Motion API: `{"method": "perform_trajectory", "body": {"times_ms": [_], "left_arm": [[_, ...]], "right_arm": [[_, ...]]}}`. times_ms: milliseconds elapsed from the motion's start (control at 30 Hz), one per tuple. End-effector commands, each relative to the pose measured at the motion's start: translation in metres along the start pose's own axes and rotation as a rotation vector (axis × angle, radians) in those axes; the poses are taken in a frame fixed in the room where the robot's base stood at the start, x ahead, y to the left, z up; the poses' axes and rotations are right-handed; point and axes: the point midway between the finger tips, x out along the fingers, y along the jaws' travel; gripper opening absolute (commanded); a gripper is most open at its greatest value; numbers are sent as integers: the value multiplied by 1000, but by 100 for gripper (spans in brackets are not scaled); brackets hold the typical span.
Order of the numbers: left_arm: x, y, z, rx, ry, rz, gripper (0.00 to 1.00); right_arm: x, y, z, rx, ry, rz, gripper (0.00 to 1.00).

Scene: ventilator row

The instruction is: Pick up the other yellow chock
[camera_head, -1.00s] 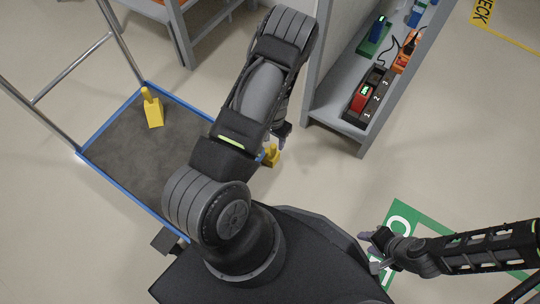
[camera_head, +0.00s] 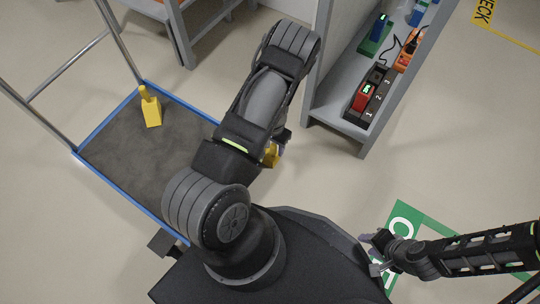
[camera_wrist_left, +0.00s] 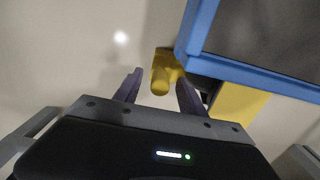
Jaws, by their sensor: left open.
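A yellow chock (camera_head: 271,156) is on the floor beside the cart, partly hidden by my left arm in the head view. In the left wrist view, a yellow chock part (camera_wrist_left: 162,72) with a rounded, upright end lies between and just beyond the fingertips of my left gripper (camera_wrist_left: 158,88). The fingers are open, and no grip on it shows. In the head view my left gripper (camera_head: 281,144) is mostly hidden behind its own arm. Another yellow chock (camera_head: 151,108) stands on the cart deck. My right gripper (camera_head: 372,253) is open and empty at the lower right.
The blue-edged cart (camera_head: 112,168) has a dark deck and a metal handle. Its blue edge (camera_wrist_left: 250,72) runs close to the left gripper. Another yellow surface (camera_wrist_left: 238,106) shows below that edge; its identity is unclear. A grey shelf (camera_head: 338,120) holds devices. Floor between is clear.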

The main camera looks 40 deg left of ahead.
Motion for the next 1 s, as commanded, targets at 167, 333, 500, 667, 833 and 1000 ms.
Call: {"method": "perform_trajectory", "body": {"times_ms": [167, 333, 500, 667, 833, 1000], "left_arm": [[0, 0, 0, 0, 0, 0, 35], [0, 0, 0, 0, 0, 0, 21], [0, 0, 0, 0, 0, 0, 7], [0, 0, 0, 0, 0, 0, 0], [0, 0, 0, 0, 0, 0, 0], [0, 0, 0, 0, 0, 0, 0]], "right_arm": [[0, 0, 0, 0, 0, 0, 36], [0, 0, 0, 0, 0, 0, 36], [0, 0, 0, 0, 0, 0, 36], [0, 0, 0, 0, 0, 0, 36], [0, 0, 0, 0, 0, 0, 36], [0, 0, 0, 0, 0, 0, 36]]}}
